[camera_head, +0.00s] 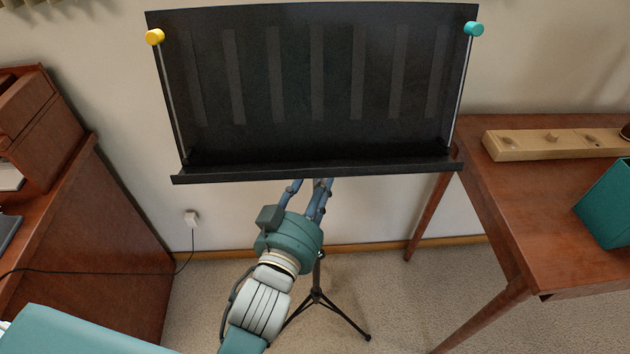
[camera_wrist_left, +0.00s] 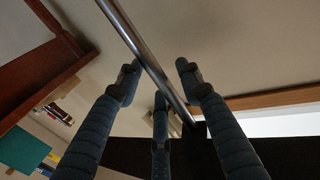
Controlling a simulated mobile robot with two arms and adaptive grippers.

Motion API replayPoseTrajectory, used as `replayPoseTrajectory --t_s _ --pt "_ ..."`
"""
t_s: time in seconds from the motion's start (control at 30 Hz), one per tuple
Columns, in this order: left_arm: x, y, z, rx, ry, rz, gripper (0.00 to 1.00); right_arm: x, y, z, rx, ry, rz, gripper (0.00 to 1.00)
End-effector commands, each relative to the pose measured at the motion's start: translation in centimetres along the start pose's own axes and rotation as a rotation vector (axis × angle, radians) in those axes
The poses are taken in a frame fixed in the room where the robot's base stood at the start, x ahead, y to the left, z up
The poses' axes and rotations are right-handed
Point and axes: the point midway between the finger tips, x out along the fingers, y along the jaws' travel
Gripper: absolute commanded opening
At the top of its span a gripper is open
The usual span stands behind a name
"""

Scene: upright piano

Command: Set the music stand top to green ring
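The music stand's black top (camera_head: 315,90) faces me in the head view, tilted back, with a lip along its bottom edge. Its tripod base (camera_head: 318,296) stands on the carpet below. My left gripper (camera_head: 312,187) reaches up beneath the lip, its fingertips partly hidden by it. In the left wrist view, the stand's metal pole (camera_wrist_left: 145,55) runs between the spread fingers of the left gripper (camera_wrist_left: 158,82), which look open around it. The dark underside of the top (camera_wrist_left: 270,155) fills the lower edge there. I see no green ring on the pole. My right gripper is out of view.
A wooden table (camera_head: 520,215) at right carries a wooden board (camera_head: 550,143) and a teal box (camera_head: 610,205). A brown wooden cabinet (camera_head: 110,240) stands at left. Yellow (camera_head: 155,37) and teal (camera_head: 474,29) knobs sit at the top's upper corners. A cable (camera_head: 110,272) runs to a wall plug.

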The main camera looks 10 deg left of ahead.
Motion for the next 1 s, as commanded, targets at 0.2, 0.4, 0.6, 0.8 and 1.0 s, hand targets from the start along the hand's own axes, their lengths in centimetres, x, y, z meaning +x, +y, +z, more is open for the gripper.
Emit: replayPoseTrajectory --t_s 0.2,0.4,0.6,0.8,1.0 --pt "-2.3 0.0 0.2 0.0 -0.005 0.0 0.36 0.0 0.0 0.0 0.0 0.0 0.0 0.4" --pt "-6.1 0.0 0.2 -0.002 -0.006 -0.001 0.36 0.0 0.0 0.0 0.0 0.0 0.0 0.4" --pt "-9.4 -0.1 0.1 -0.001 -0.003 -0.002 0.36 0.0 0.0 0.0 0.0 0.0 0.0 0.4" --pt "-11.3 -0.1 0.0 0.0 0.0 -0.002 0.36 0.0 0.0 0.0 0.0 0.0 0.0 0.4" --pt "-11.9 -0.1 -0.1 0.001 0.003 -0.002 0.36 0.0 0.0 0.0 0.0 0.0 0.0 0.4"
